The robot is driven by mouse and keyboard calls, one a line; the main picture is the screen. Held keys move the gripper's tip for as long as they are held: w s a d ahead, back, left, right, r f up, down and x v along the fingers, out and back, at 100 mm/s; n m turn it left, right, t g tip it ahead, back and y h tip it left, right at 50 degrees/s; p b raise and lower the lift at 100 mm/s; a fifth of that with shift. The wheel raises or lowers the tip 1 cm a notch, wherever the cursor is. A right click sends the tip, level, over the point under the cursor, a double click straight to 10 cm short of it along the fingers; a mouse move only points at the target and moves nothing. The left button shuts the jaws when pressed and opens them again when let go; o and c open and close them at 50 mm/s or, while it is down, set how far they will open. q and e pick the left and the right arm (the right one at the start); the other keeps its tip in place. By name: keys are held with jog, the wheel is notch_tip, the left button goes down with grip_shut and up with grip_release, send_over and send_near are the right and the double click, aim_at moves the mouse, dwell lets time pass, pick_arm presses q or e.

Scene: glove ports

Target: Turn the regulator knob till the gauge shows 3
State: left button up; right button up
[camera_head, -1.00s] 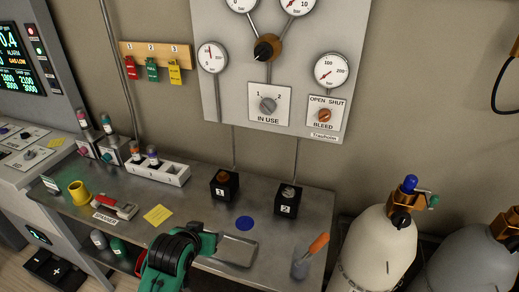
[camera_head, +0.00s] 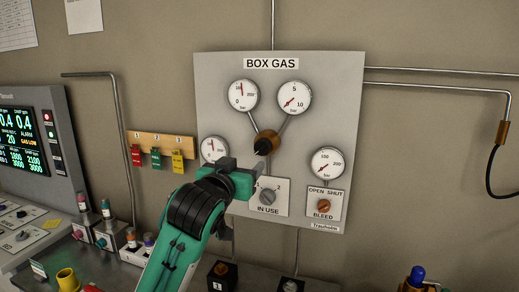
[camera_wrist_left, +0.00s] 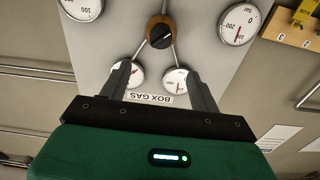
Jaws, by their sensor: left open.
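The regulator knob (camera_head: 264,146) is black on a brass body in the middle of the BOX GAS panel; it also shows, upside down, in the left wrist view (camera_wrist_left: 160,34). The gauge marked 5 and 10 (camera_head: 294,98) is above right of it; its red needle points lower left, near the low end. The gauge marked 0 and 200 (camera_head: 242,95) is above left. My left gripper (camera_head: 240,170) is in front of the panel, below and left of the knob. My right gripper is not in view.
Below the knob are an IN USE selector (camera_head: 267,197) and a BLEED knob (camera_head: 323,206). Another gauge (camera_head: 327,163) is to the right; one (camera_head: 214,149) is partly hidden by my arm. Coloured tags hang on a wooden rack (camera_head: 161,146) at left.

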aim_at(260, 148)
pick_arm(q)
jog(key=p+x, duration=0.5)
jog(key=x, duration=0.7)
jog(key=shift+w+d+f, duration=0.15)
jog(key=shift+w, duration=0.4)
jog(key=shift+c, duration=0.2)
jog(key=c, duration=0.9)
